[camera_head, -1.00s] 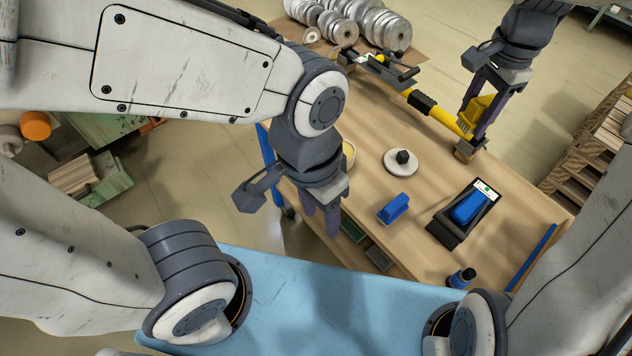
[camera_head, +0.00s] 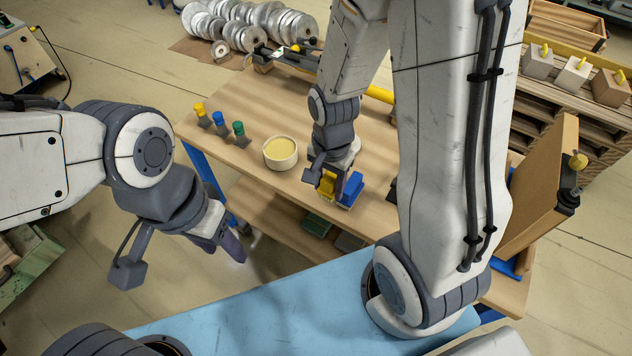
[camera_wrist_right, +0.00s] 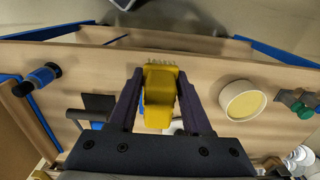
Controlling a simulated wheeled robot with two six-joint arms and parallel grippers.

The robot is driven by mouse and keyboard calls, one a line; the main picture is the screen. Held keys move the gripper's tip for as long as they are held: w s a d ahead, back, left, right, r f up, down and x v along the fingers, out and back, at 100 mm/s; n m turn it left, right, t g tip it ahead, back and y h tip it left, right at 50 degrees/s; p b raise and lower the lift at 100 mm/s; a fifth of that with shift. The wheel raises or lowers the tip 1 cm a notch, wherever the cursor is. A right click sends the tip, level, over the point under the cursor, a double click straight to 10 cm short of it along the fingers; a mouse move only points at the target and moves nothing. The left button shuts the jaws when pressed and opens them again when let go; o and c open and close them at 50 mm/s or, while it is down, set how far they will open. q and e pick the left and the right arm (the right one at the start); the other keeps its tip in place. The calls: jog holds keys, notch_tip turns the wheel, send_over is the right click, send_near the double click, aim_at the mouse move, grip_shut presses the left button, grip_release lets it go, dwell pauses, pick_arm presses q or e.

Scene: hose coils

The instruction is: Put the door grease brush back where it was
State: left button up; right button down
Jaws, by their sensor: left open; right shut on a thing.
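In the head view, my right gripper (camera_head: 335,180) is above the wooden table and shut on a yellow brush (camera_head: 326,185). The right wrist view shows the yellow brush (camera_wrist_right: 160,95) between both fingers, its bristles toward the top of the picture. A blue brush (camera_head: 351,190) is just right of the yellow one in the head view; whether they touch is unclear. In the wrist view it is mostly hidden behind the yellow brush. My left gripper (camera_head: 232,246) is open and empty, off the table's left edge. My right arm hides the table's right part.
A round bowl with yellow contents (camera_head: 280,153) stands left of my right gripper. Yellow-, blue- and green-topped items (camera_head: 219,124) stand by the table's left end. Metal coils (camera_head: 250,22) lie behind. A dark-and-blue container (camera_wrist_right: 40,78) shows in the wrist view. Bare wood (camera_head: 240,95) lies behind the bowl.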

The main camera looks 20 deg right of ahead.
jog(key=w+f, duration=0.2)
jog(key=w, duration=0.1)
jog(key=w+d+f+p, duration=0.1)
jog(key=w+f, duration=0.1)
jog(key=w, duration=0.2)
jog(key=w+f+p, duration=0.1)
jog(key=w+f, duration=0.1)
jog(key=w, duration=0.2)
jog(key=shift+d+f, duration=0.15)
jog(key=shift+f, duration=0.25)
notch_tip(320, 180, down, 4)
jog(key=shift+w+r+p, duration=0.1)
jog(key=shift+p, duration=0.4)
jog(key=shift+f, duration=0.2)
jog(key=shift+f, duration=0.15)
jog(key=shift+c, duration=1.7)
grip_release()
jog(key=shift+r, duration=0.2)
